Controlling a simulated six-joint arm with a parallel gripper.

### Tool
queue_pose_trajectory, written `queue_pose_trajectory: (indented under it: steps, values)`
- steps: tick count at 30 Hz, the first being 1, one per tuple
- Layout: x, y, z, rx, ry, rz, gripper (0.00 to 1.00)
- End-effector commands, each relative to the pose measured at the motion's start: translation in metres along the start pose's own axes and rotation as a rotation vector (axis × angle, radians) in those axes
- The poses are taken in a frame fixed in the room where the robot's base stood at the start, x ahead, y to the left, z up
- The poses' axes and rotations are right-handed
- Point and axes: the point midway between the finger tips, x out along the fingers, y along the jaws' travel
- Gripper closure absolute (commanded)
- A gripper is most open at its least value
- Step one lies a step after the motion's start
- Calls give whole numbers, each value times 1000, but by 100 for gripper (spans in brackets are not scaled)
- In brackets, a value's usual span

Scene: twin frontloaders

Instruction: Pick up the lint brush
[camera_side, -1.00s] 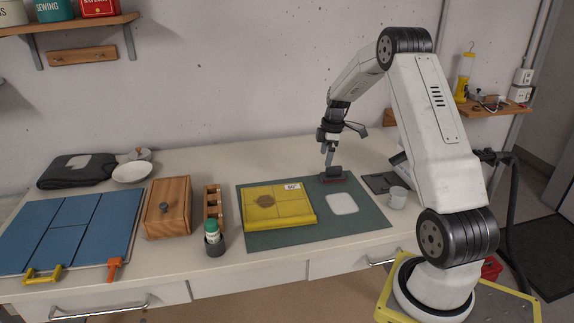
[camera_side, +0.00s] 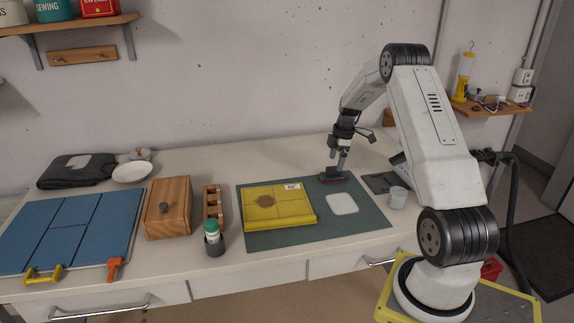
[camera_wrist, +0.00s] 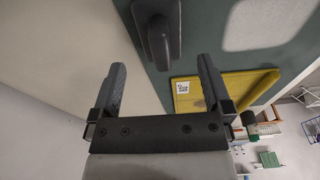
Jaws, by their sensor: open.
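A yellow folded board (camera_side: 280,212) and a white pad (camera_side: 342,204) lie on the mat. A white mug (camera_side: 397,197) and a dark flat thing (camera_side: 378,182) are to the right. A wooden box (camera_side: 168,208) and a green-capped bottle (camera_side: 212,228) stand left.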

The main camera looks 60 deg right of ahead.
Motion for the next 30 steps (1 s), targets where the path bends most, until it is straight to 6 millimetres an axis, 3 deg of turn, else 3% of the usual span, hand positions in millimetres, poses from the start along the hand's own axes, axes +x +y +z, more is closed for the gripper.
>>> queue_pose_trajectory:
  steps: [5, 18, 30]
  values:
    - [7, 0, 0, 0, 0, 0, 0]
    - [50, -1, 1, 1, 0, 0, 0]
    - [51, -1, 1, 1, 0, 2, 0]
